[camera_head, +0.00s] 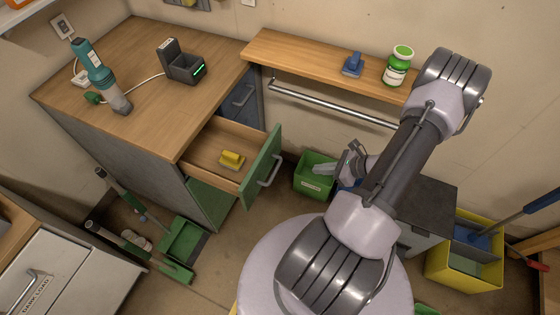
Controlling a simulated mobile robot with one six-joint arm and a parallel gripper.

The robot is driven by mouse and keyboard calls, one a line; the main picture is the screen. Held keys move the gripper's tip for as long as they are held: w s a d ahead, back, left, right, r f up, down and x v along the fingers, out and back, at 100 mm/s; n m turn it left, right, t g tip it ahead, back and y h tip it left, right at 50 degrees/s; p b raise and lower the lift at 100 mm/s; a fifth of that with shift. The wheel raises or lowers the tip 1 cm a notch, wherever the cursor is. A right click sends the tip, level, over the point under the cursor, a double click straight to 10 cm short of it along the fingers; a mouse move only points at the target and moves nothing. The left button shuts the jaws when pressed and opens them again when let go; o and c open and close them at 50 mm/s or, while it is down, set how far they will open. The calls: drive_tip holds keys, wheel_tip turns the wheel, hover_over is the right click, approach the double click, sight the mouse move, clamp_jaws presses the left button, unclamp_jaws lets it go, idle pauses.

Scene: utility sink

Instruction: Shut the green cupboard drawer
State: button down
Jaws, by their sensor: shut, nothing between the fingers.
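The green cupboard drawer (262,168) stands pulled out from the wood-topped cupboard, with a grey bar handle on its green front. A yellow object (231,159) lies inside on the drawer's wooden floor. My gripper (349,157) is shut and empty, to the right of the drawer front and apart from it, above the floor near the green bin. Part of my gripper is hidden behind my arm.
A green bin (313,177) stands on the floor right of the drawer. A wooden shelf (320,66) with a metal rail (330,104) runs along the back wall. A green dustpan (181,238) lies at lower left. A yellow bucket (462,262) stands at right.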

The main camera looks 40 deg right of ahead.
drive_tip(key=w+a+f+b, duration=0.1)
drive_tip(key=w+a+f, duration=0.1)
drive_tip(key=w, duration=0.3)
drive_tip(key=w+a+f+b, duration=0.2)
drive_tip(key=w+f, duration=0.1)
drive_tip(key=w, duration=0.2)
drive_tip(key=shift+w, duration=0.15)
drive_tip(key=w+a+b, duration=0.2)
drive_tip(key=w+a, duration=0.1)
drive_tip(key=w, duration=0.5)
drive_tip(key=w+a+b, duration=0.2)
drive_tip(key=w+a, duration=0.1)
drive_tip(key=w, duration=0.5)
drive_tip(key=w+a+b, duration=0.1)
drive_tip(key=w+a, duration=0.3)
drive_tip(key=w, duration=0.4)
drive_tip(key=shift+b, duration=0.4)
drive_tip(key=shift+w+a+r, duration=0.1)
drive_tip(key=shift+w, duration=0.25)
drive_tip(key=shift+w+r, duration=0.1)
drive_tip(key=shift+r, duration=0.05)
